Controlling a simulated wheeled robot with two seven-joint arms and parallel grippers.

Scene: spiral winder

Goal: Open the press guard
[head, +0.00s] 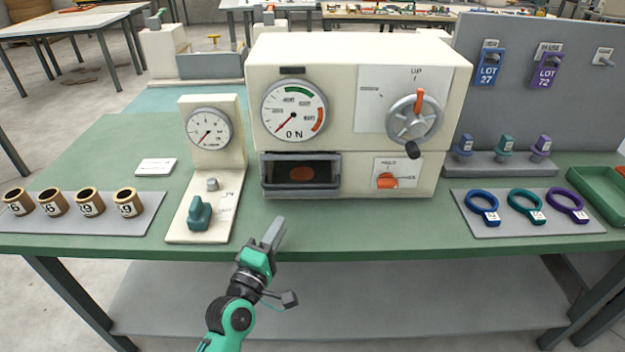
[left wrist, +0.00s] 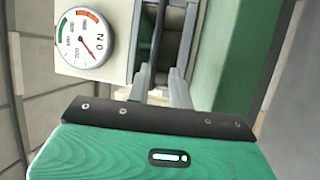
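The press is a cream box with a large round gauge (head: 294,110). The press guard (head: 300,193) is a grey frame low on its front, across a dark opening with a brown-orange disc inside (head: 301,174). It appears closed. My right gripper is not in view.
A smaller gauge stand with a green knob (head: 200,213) stands left of the press. The press carries a crank wheel (head: 413,118) and an orange knob (head: 387,181). Numbered rolls (head: 90,203) lie far left, coloured rings (head: 527,206) right. The bench front below the press is clear.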

